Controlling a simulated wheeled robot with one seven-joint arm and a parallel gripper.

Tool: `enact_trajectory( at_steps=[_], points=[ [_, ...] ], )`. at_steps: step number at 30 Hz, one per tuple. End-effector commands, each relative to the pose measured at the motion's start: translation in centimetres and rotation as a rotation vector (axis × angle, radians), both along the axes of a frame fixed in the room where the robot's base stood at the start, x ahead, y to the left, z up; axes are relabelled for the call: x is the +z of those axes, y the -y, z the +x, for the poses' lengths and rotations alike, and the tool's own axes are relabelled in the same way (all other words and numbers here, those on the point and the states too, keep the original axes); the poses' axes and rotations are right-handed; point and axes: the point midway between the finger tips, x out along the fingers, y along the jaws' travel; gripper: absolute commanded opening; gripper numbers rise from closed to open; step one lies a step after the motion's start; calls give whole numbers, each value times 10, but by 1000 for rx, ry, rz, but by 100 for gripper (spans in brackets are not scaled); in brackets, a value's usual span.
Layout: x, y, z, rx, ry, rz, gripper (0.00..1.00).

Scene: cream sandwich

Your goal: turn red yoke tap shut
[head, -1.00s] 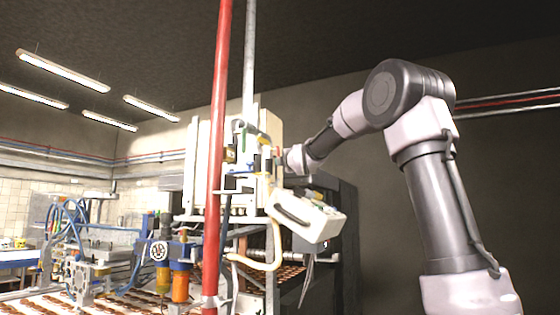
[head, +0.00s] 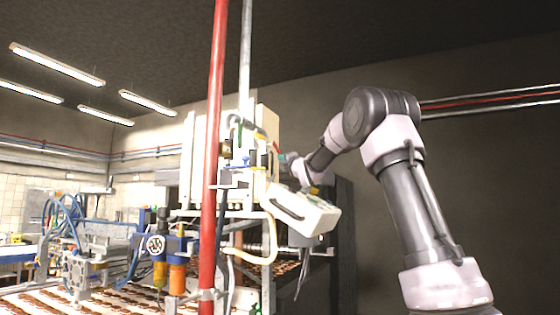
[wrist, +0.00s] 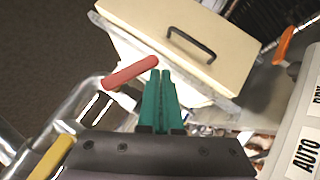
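The red tap handle (wrist: 130,73) shows in the wrist view as a short red lever on a bright metal pipe. It lies just left of my gripper's green fingertips (wrist: 162,73), with its right end very close to them. I cannot tell whether they touch. The fingers are together with only a thin line between them and hold nothing. In the head view my gripper (head: 283,158) is a small teal tip at the machine's right side. The tap cannot be made out clearly there.
A cream panel with a black handle (wrist: 190,45) lies beyond the fingertips. A control box marked AUTO (wrist: 305,150) stands close on the right; it also shows in the head view (head: 303,209). A red upright pipe (head: 213,150) stands in front of the machine.

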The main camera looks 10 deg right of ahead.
Motion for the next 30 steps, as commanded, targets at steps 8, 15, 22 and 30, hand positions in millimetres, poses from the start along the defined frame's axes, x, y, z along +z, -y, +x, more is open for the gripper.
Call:
enact_trajectory(
  at_steps=[8,15,22,30],
  points=[
    [8,7,10,0,110,-81,0],
    [14,10,14,0,108,-78,0],
    [17,12,16,0,109,-79,0],
    [18,12,16,0,108,-79,0]
  ],
)
